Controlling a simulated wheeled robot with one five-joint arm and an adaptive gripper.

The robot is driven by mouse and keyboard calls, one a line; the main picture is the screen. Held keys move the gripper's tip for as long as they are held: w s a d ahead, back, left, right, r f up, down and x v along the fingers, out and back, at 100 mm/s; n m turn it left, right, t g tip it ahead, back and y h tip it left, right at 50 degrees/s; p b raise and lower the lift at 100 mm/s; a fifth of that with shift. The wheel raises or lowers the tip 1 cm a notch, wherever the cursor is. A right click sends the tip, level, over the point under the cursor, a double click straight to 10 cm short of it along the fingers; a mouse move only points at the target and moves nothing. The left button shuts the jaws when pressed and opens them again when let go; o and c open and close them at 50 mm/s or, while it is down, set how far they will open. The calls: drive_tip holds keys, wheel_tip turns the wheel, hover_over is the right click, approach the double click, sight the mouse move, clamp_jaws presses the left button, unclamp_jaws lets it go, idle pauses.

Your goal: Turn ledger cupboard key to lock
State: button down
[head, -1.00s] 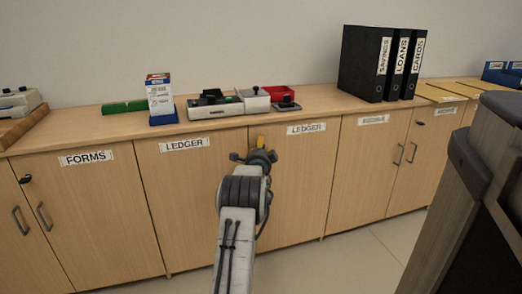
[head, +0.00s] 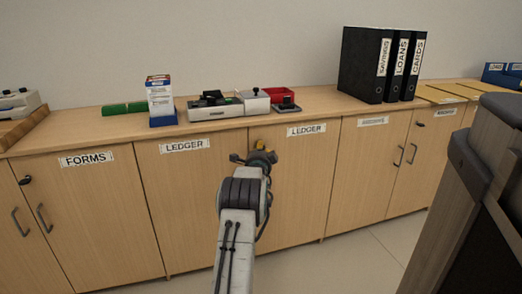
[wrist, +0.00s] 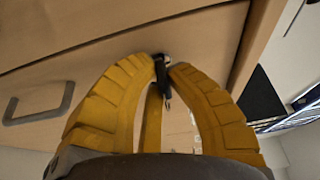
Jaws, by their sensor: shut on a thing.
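The ledger cupboard has two wooden doors, a left one (head: 195,215) and a right one (head: 300,190), each with a LEDGER label. My gripper (head: 262,150) is at the upper edge of these doors, near where they meet, with my arm hiding the area below. In the wrist view my gripper's yellow fingers (wrist: 164,68) are shut on the black key (wrist: 162,80) at the lock (wrist: 166,57) in the door face. How far the key is turned is hard to tell. A grey door handle (wrist: 38,104) shows at left in the wrist view.
A dark-edged wooden piece (head: 475,170) stands close at right. Floor at lower right is clear.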

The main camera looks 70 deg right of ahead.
drive_tip(key=shift+n+h, duration=0.6)
drive_tip(key=shift+n, duration=0.8)
drive_tip(key=c, duration=1.2)
unclamp_jaws()
drive_tip(key=shift+a, duration=0.1)
drive_tip(key=shift+v, duration=5.9)
